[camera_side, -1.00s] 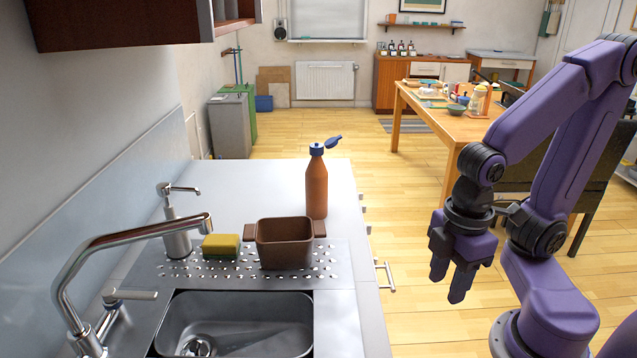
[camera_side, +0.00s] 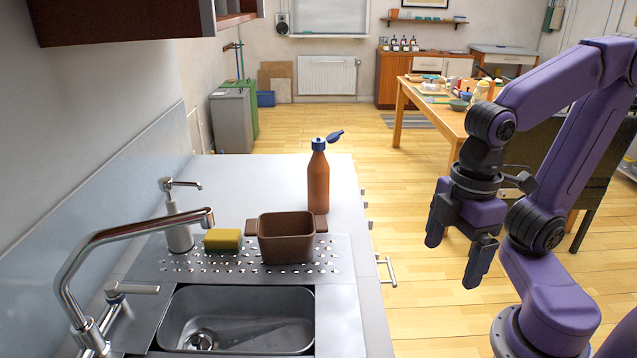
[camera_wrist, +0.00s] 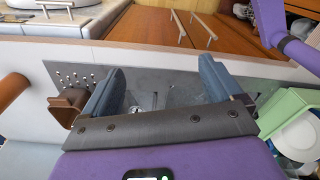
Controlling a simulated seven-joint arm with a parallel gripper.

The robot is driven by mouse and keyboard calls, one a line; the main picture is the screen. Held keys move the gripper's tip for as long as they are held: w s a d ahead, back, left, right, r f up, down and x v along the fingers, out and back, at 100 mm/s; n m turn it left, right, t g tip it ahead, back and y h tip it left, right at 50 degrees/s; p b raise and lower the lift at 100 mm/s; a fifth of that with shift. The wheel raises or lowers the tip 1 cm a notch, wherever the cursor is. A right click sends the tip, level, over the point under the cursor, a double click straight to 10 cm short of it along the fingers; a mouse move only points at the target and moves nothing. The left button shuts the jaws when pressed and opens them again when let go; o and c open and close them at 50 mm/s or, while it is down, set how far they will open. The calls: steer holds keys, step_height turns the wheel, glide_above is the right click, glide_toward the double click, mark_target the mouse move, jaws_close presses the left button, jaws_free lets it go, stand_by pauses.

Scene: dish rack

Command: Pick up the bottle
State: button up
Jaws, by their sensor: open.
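The bottle (camera_side: 318,184) is orange-brown with a blue cap flipped open at its top. It stands upright on the counter, behind and right of the brown two-handled tub, in the side view. An orange-brown rounded shape at the left edge of the wrist view (camera_wrist: 12,90) appears to be part of the bottle. My gripper (camera_side: 452,260) is open and empty, pointing down in the air beyond the counter's right edge, well to the right of the bottle. Its two fingers show spread apart in the wrist view (camera_wrist: 163,78).
The brown tub (camera_side: 286,238) stands on the perforated drainboard, with a yellow sponge (camera_side: 222,240) and soap dispenser (camera_side: 178,225) to its left. The sink (camera_side: 240,320) and faucet (camera_side: 135,232) are in front. A green rack (camera_wrist: 290,108) holds a white plate at right.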

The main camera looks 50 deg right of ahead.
steer(key=w+a+f+m+t+y, duration=0.25)
steer(key=w+a+m+y, duration=0.2)
steer(key=w+a, duration=0.45)
steer(key=w+a+f+m+t+y, duration=0.1)
steer(key=w+m+t, duration=0.35)
steer(key=w, duration=0.55)
steer(key=w+d+m+t+h, duration=0.4)
steer(key=w+d+t+h, duration=0.15)
steer(key=w+d, duration=0.35)
steer(key=w+d+r+m+t+h, duration=0.1)
steer(key=d+r+m+t+h, duration=0.25)
steer(key=d+h, duration=0.55)
steer(key=w+d+f+y, duration=0.1)
steer(key=w+d+f, duration=0.2)
steer(key=f, duration=0.5)
steer(key=shift+w+d+f+y, duration=0.25)
steer(key=shift+w+f+y, duration=0.1)
steer(key=shift+w, duration=0.3)
steer(key=shift+w+d, duration=0.15)
steer(key=shift+w, duration=0.15)
